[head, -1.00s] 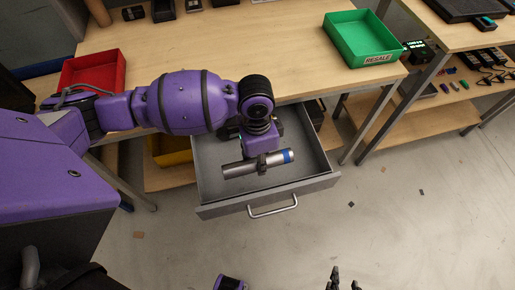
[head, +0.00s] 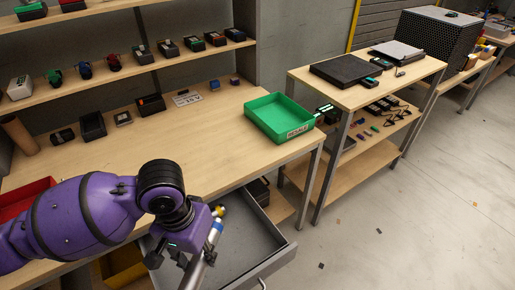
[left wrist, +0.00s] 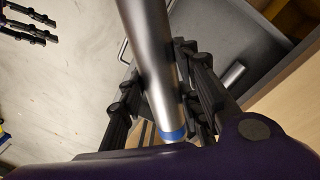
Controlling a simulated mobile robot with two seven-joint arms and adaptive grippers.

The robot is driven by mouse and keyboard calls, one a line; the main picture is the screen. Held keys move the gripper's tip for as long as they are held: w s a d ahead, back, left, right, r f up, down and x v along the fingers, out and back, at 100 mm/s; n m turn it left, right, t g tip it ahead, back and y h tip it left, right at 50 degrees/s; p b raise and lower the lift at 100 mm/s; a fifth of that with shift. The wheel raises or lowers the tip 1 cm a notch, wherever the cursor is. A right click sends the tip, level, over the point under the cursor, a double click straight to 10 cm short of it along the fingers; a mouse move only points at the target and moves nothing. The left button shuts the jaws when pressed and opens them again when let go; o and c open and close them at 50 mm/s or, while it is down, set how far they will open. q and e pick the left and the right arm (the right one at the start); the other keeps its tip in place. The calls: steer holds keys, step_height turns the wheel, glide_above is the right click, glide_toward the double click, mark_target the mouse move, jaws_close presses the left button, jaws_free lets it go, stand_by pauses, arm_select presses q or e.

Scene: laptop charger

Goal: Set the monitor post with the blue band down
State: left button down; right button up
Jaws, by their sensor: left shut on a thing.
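My left gripper (head: 194,260) is shut on the grey metal monitor post (head: 197,272) with a blue band (head: 218,226) near its upper end in the head view. The post is tilted and held over the open grey drawer (head: 245,245), near its left part. In the left wrist view the post (left wrist: 148,50) runs between the black fingers (left wrist: 158,80), with its blue band (left wrist: 172,134) close to the palm. My right gripper (left wrist: 28,25) shows at the upper left of the left wrist view, its fingers apart and empty.
A short silver cylinder (left wrist: 232,75) lies in the drawer. A green RESALE tray (head: 280,117) stands on the wooden bench (head: 190,135); a red tray (head: 22,198) is at left. A second table (head: 365,90) stands at right. The middle of the bench is clear.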

arm_select(q)
steer(key=w+a+r+n+p, duration=0.1)
steer(key=w+a+r, duration=0.1)
steer(key=r, duration=0.5)
steer(key=w+a+r+n+p, duration=0.1)
steer(key=w+r+p, duration=0.1)
steer(key=r, duration=0.6)
steer(key=shift+a+n, duration=0.4)
arm_select(e)
steer(key=shift+t, duration=0.3)
steer(key=r, duration=0.1)
steer(key=w+r, duration=0.1)
steer(key=r, duration=0.2)
steer(key=shift+w+a+r, duration=0.25)
steer(key=shift+w+r, duration=0.05)
steer(key=shift+w, duration=0.1)
